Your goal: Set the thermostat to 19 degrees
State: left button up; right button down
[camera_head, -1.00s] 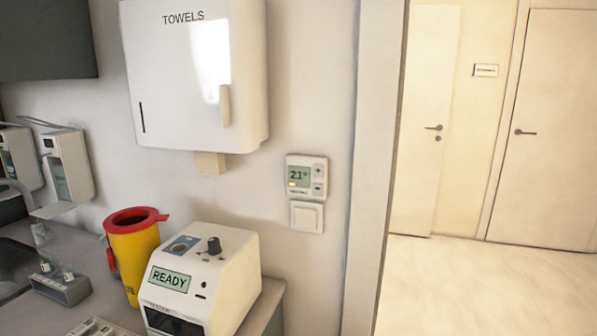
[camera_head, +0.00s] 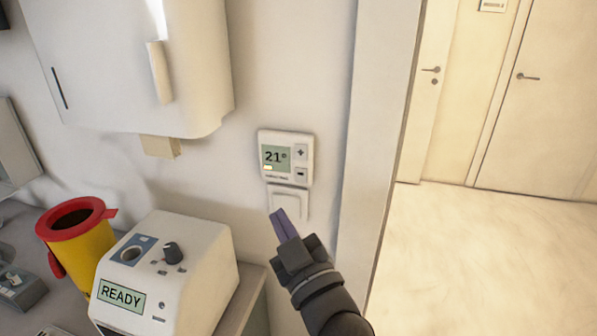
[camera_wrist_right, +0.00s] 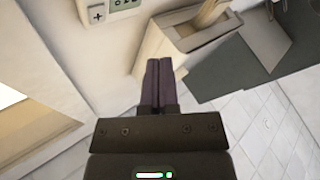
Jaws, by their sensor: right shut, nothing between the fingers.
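The thermostat (camera_head: 286,157) is a white wall unit with a display reading 21°. A plus button (camera_head: 301,152) sits to the right of the display, with a minus button (camera_head: 301,173) below it. My right gripper (camera_head: 280,215) is shut and empty, its tips in front of the light switch below the thermostat in the head view. I cannot tell whether they touch it. In the right wrist view the shut fingers (camera_wrist_right: 158,64) point up, and part of the thermostat (camera_wrist_right: 97,13) shows at the top left. My left gripper is not in view.
A white light switch (camera_head: 288,198) is directly under the thermostat. A towel dispenser (camera_head: 130,60) hangs to the left. A white device reading READY (camera_head: 190,262) and a yellow bin with a red rim (camera_head: 82,250) stand on the counter. A door frame (camera_head: 372,150) is to the right.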

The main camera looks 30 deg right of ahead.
aim_at(301, 175)
jog(key=w+d+b, duration=0.1)
jog(key=w+d, duration=0.2)
jog(key=w+d+b, duration=0.1)
jog(key=w+d, duration=0.1)
jog(key=d, duration=0.1)
jog(key=shift+w+d, duration=0.35)
jog(key=shift+w, duration=0.05)
dwell(0.4)
dwell(1.0)
dwell(0.4)
